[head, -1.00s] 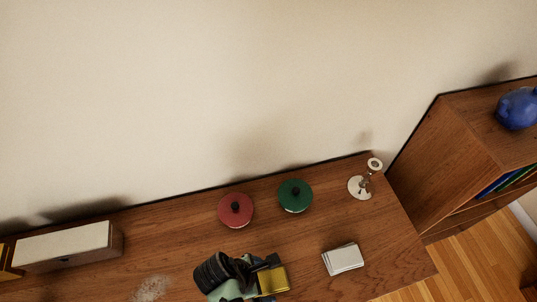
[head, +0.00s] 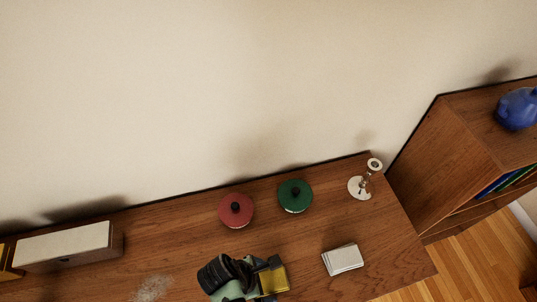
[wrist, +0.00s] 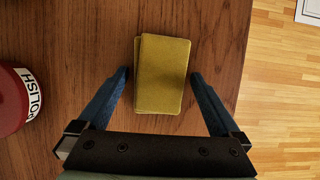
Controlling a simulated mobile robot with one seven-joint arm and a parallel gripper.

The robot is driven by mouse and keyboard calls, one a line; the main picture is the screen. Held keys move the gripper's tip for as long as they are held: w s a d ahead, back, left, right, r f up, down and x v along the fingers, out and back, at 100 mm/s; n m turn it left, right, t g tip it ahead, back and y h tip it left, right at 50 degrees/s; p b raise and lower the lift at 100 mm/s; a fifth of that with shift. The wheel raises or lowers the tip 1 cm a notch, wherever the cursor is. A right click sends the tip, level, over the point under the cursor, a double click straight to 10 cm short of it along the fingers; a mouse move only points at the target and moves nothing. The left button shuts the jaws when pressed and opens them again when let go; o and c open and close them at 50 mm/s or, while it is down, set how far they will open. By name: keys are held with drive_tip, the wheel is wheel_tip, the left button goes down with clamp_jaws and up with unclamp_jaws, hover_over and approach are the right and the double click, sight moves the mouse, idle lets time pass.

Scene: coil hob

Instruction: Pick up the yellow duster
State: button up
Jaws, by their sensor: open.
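The yellow duster (wrist: 163,72) is a folded yellow cloth lying flat on the wooden top, in the middle of the wrist view. In the head view the yellow duster (head: 274,279) shows beside my gripper, partly hidden by it. My gripper (wrist: 160,75) is open, with one blue finger on each side of the duster's lower part. A small gap shows between each finger and the cloth. I cannot tell how high the fingertips are above the wood.
A red tin marked POLISH (wrist: 18,100) stands left of my gripper. Red (head: 235,210) and green (head: 295,195) lidded pots, a candlestick (head: 360,187) and a white stack (head: 343,259) are on the wooden top (head: 400,262). A white box (head: 66,245) stands at left.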

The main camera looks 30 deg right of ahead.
sight(265, 281)
drive_tip(key=c, duration=1.2)
drive_tip(key=shift+c, duration=0.2)
drive_tip(key=shift+r, duration=0.15)
wheel_tip(265, 281, up, 10)
drive_tip(key=shift+r, duration=0.15)
